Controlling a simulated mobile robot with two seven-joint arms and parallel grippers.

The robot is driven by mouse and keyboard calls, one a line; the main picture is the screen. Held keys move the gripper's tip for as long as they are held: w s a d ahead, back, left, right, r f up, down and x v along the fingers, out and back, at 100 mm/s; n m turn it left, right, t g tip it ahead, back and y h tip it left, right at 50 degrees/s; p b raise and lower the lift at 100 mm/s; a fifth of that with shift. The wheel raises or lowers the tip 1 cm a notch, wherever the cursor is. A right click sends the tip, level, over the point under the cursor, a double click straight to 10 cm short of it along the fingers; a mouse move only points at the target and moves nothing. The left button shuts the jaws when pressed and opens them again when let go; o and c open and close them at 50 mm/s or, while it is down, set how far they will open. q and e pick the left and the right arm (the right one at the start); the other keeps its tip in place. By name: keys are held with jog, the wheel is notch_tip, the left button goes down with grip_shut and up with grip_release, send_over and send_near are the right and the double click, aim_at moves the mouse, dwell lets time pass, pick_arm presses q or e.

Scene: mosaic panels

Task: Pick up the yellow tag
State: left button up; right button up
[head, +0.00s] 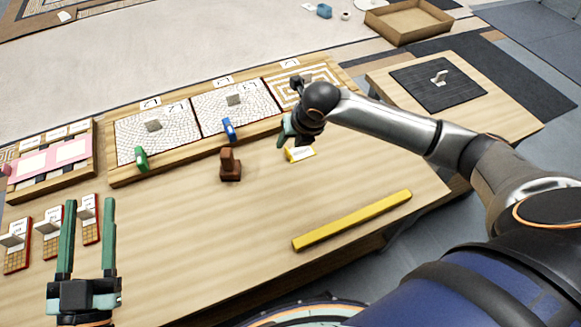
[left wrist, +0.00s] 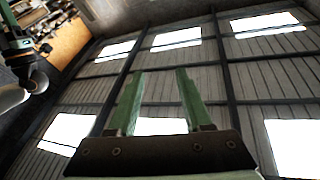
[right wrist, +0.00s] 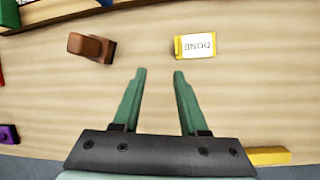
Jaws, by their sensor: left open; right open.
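The yellow tag (head: 300,154) lies on the wooden table, with a white face and a yellow border. In the right wrist view the tag (right wrist: 195,46) shows dark lettering and lies just beyond the right fingertip, slightly right of the gap. My right gripper (head: 288,136) is open and empty, above the table beside the tag; its arm hides part of the area behind. In the right wrist view its fingers (right wrist: 159,72) are apart. My left gripper (head: 90,203) is open and empty at the table's left, fingers pointing up; its wrist view shows the fingers (left wrist: 158,72) against the roof.
A brown stamp-like block (head: 230,166) stands left of the tag. Green (head: 141,158) and blue (head: 229,129) pieces stand along the mosaic panel frame (head: 190,145). A long yellow bar (head: 353,220) lies near the front right. The table between is mostly clear.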

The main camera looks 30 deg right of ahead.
jog(key=d+n+h+b, duration=0.1)
jog(key=d+n, duration=0.1)
jog(key=d, duration=0.1)
jog(key=b, duration=0.2)
send_near(289, 152)
jog(key=w+f, duration=0.1)
jog(key=shift+w+d+f+g+b, duration=0.15)
jog(key=shift+w+f+b, duration=0.1)
jog(key=shift+f, duration=0.3)
jog(key=shift+w+d+f+g+b, duration=0.15)
jog(key=shift+w+d+f+b, duration=0.1)
jog(key=shift+f, duration=0.35)
jog(key=b+x, duration=0.1)
jog(key=x, duration=0.2)
jog(key=b+x, duration=0.1)
jog(key=shift+w+a+f+b, duration=0.15)
jog(key=shift+a+f+b, duration=0.15)
jog(key=shift+a+b, duration=0.1)
jog(key=shift+w+f, duration=0.25)
jog(key=shift+f, duration=0.2)
pick_arm(q)
jog(key=s+d+r+m+t+h, duration=0.1)
jog(key=s+r+m+t+h, duration=0.1)
jog(key=s+r+m+h, duration=0.3)
jog(key=s+r+h, duration=0.1)
jog(key=h, duration=0.2)
jog(key=shift+s+m, duration=0.3)
pick_arm(e)
jog(key=shift+c, duration=0.3)
